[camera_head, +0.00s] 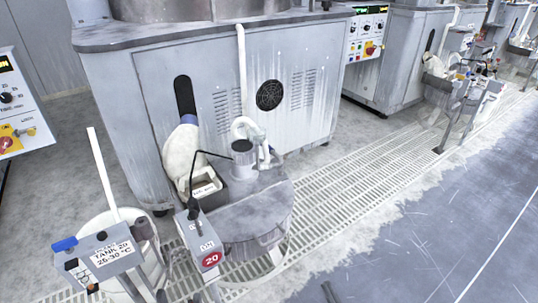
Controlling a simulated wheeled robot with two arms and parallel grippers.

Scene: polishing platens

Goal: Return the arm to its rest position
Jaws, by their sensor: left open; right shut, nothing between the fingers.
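Neither of my grippers can be made out in the head view. No held object is visible.
A grey polishing machine (210,65) fills the back. Before it stand a round drum (250,220) with a cylinder (242,158) on top, a tank sign (103,255) and a red "20" sign (203,243). Floor grating (345,190) runs right; the blue-grey floor (430,240) is clear.

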